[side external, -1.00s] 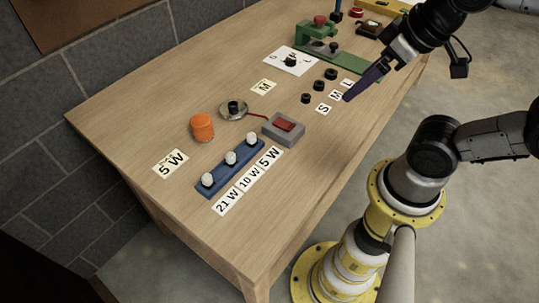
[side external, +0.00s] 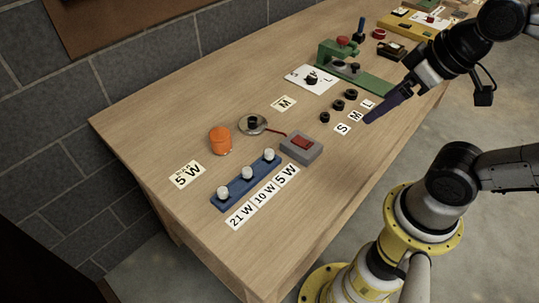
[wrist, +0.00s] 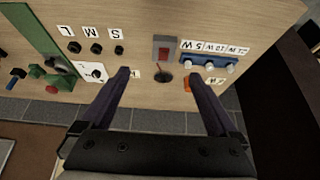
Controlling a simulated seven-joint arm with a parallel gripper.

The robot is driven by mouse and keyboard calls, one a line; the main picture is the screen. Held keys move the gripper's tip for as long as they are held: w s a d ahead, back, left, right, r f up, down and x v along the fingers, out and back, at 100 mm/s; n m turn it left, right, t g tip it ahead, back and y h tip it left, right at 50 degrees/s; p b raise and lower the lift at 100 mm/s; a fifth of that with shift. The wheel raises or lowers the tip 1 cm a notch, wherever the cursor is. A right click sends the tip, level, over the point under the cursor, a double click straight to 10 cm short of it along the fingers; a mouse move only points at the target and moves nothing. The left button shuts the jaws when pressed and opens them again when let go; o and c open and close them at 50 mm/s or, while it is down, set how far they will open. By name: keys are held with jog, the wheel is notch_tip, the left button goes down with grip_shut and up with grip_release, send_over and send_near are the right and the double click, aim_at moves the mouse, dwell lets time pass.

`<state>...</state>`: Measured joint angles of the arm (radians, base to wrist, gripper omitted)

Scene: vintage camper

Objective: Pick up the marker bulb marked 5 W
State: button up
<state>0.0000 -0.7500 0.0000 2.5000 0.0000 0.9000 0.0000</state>
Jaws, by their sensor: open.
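Three white bulbs stand upright in a blue rack (side external: 232,190), with cards 21 W, 10 W and 5 W along its front. The bulb at the 5 W card (side external: 286,175) is the rightmost bulb (side external: 268,154) in the side view. In the wrist view, this bulb (wrist: 185,62) is the leftmost, just beyond my right-hand finger. My gripper (wrist: 158,74) is open and empty. In the side view, my gripper (side external: 371,119) is above the table's front edge near the S, M, L cards, well right of the rack.
An orange cylinder (side external: 220,140) stands behind the rack, near another 5 W card (side external: 187,174). A grey box with a red button (side external: 301,147) sits right of the rack, wired to a round metal base (side external: 252,124). Black rings and a green fixture (side external: 355,70) stand farther right.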

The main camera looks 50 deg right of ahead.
jog(key=shift+c, duration=0.3)
jog(key=c, duration=0.4)
